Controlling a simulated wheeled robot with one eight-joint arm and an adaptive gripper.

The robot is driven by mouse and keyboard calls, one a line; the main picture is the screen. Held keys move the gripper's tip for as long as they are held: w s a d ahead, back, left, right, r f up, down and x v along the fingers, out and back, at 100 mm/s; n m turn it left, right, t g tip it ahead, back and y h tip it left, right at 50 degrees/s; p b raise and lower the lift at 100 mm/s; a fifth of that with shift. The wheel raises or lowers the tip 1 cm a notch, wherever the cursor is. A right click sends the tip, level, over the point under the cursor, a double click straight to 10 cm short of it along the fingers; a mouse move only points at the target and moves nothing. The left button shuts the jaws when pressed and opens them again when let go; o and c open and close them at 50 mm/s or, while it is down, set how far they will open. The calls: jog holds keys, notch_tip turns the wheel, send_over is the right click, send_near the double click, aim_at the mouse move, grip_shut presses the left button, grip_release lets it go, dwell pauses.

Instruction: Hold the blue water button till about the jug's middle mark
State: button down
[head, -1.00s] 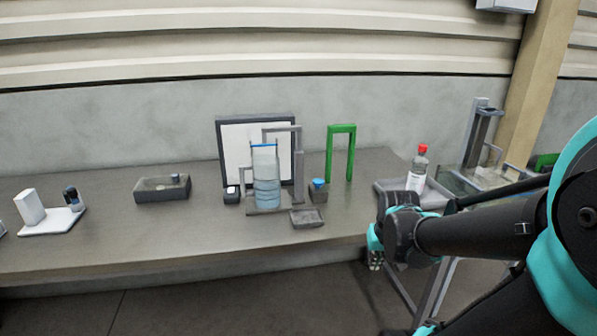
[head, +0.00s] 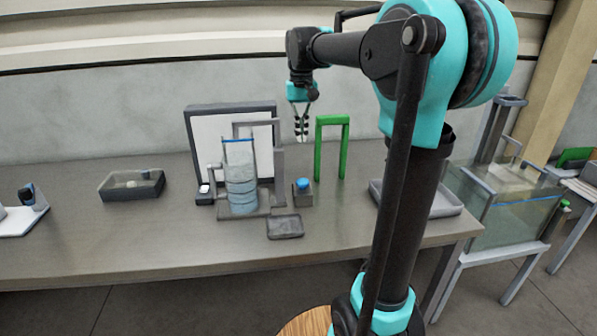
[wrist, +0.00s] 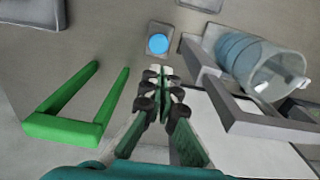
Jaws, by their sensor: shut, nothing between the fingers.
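The blue water button (head: 302,183) sits on a small dark box, right of the jug. It also shows in the wrist view (wrist: 158,44), just beyond my fingertips and uncovered. The clear jug (head: 240,182) stands upright in the grey dispenser frame (head: 279,172). Its lower part looks blue with several bands; the exact water level is unclear. The jug also shows at the right of the wrist view (wrist: 245,56). My gripper (head: 302,137) points down above the button, shut and empty, apart from it. Its fingertips meet in the wrist view (wrist: 160,72).
A green arch (head: 346,150) stands close to the right of the button. A small grey tray (head: 285,227) lies in front. A dark open box (head: 132,186) stands farther left. A glass tank (head: 515,220) is at right.

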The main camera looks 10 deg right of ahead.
aim_at(302, 181)
jog(key=shift+f, duration=0.1)
notch_tip(302, 181, down, 14)
jog(key=shift+d+r, duration=0.1)
dwell(0.6)
jog(key=shift+f, duration=0.6)
jog(key=shift+s+f, duration=0.15)
jog(key=shift+f, duration=0.4)
dwell(1.4)
dwell(4.0)
